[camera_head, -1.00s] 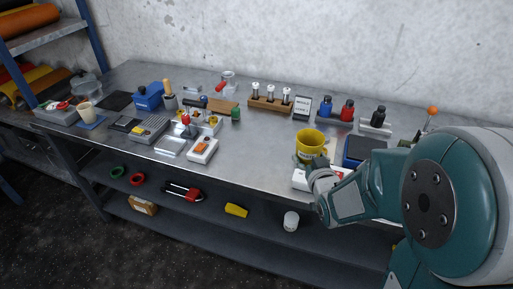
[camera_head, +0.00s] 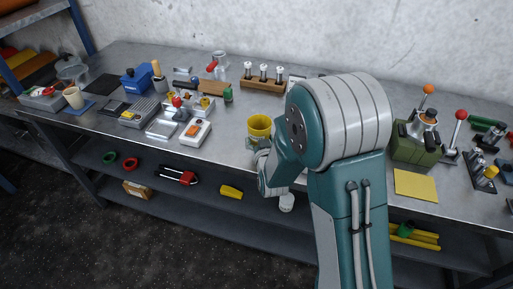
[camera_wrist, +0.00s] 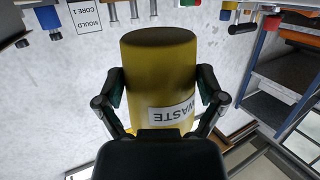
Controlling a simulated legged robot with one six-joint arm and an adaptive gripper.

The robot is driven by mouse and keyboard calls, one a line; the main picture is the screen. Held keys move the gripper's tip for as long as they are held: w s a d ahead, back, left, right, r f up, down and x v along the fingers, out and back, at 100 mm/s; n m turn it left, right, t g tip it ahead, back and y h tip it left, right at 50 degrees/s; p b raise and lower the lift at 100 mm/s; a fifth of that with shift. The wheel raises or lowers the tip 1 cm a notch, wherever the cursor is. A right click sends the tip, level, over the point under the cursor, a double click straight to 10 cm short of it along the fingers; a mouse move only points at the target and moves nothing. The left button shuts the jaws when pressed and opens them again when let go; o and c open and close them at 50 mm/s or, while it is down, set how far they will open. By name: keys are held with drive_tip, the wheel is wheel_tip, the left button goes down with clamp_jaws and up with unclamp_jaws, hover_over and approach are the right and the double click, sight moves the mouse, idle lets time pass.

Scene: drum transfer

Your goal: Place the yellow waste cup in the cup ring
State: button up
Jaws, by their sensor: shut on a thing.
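The yellow waste cup (camera_head: 259,125) is held upright above the bench's front part, right of the bench's middle. My gripper (camera_head: 256,144) is shut on it. In the wrist view the cup (camera_wrist: 160,75) fills the middle, with its white WASTE label upside down in the picture. The two fingers of my gripper (camera_wrist: 162,100) press on the cup's opposite sides. I cannot make out the cup ring for certain; my arm hides part of the bench right of the cup.
A white box with an orange switch (camera_head: 195,132) and a metal tray (camera_head: 161,128) lie left of the cup. A wooden rack (camera_head: 263,85) stands behind it. A green device (camera_head: 417,145) and a yellow sheet (camera_head: 416,185) are on the right. Bare bench (camera_head: 228,150) lies just left.

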drive_tip(key=shift+w+a+f, duration=0.25)
drive_tip(key=shift+a+f, duration=0.1)
drive_tip(key=shift+f, duration=0.3)
drive_tip(key=shift+a+f, duration=0.1)
drive_tip(key=shift+f, duration=1.4)
drive_tip(key=shift+f, duration=0.1)
drive_tip(key=o, duration=0.5)
drive_tip(key=shift+o, duration=0.2)
